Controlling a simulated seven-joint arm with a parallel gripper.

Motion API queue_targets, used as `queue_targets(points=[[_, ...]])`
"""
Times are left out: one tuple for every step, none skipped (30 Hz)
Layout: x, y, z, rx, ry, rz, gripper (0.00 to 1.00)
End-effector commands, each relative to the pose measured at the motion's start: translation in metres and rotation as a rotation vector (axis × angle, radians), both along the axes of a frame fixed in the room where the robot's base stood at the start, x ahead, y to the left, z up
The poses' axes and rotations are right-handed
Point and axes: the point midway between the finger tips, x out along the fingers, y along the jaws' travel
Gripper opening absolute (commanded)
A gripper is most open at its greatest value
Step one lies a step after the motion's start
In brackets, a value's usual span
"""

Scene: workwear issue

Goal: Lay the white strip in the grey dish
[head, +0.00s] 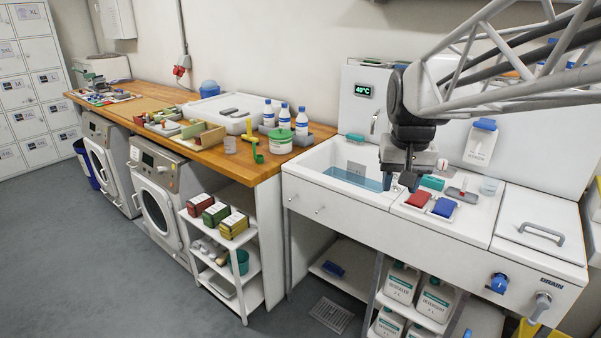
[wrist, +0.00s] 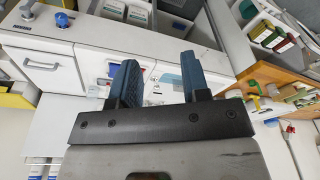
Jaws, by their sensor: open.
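My gripper (head: 398,183) hangs over the right edge of the sink basin, beside the white worktop, with its jaws apart. In the wrist view its two blue fingers (wrist: 158,76) stand apart and no object shows held between them. A small grey item (head: 462,195) with a reddish part lies on the worktop right of the gripper; I cannot tell whether it is the grey dish. I cannot pick out the white strip for sure in either view; small pale things near the fingers are too small to tell, and the gripper hides part of the worktop.
The sink basin (head: 350,172) holds blue water. A red pad (head: 418,198), a blue pad (head: 444,207), a green block (head: 432,183) and a clear cup (head: 489,186) crowd the worktop. A white lid (head: 540,225) with a handle lies right. The wooden counter (head: 225,160) stands left.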

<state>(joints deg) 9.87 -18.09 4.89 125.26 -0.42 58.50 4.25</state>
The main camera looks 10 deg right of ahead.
Motion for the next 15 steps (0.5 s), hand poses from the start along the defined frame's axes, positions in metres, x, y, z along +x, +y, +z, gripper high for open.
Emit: queue_targets(points=[[-0.015,0.009,-0.003,-0.002,-0.006,0.016,0.42],[-0.022,0.013,-0.005,-0.002,-0.008,0.025,0.42],[-0.033,0.019,-0.008,-0.004,-0.013,0.037,0.42],[-0.04,0.023,-0.011,-0.004,-0.015,0.046,0.42],[-0.048,0.027,-0.013,-0.005,-0.017,0.055,0.42],[-0.058,0.032,-0.017,-0.007,-0.021,0.067,0.42],[-0.066,0.036,-0.02,-0.007,-0.023,0.077,0.42],[-0.074,0.039,-0.023,-0.009,-0.026,0.086,0.42],[-0.084,0.044,-0.027,-0.009,-0.029,0.098,0.42],[-0.092,0.047,-0.03,-0.01,-0.032,0.106,0.42],[-0.099,0.051,-0.034,-0.011,-0.034,0.115,0.42],[-0.11,0.055,-0.038,-0.013,-0.039,0.127,0.42],[-0.117,0.058,-0.042,-0.012,-0.041,0.135,0.42],[-0.124,0.061,-0.045,-0.014,-0.044,0.144,0.42],[-0.134,0.064,-0.05,-0.014,-0.048,0.155,0.42]])
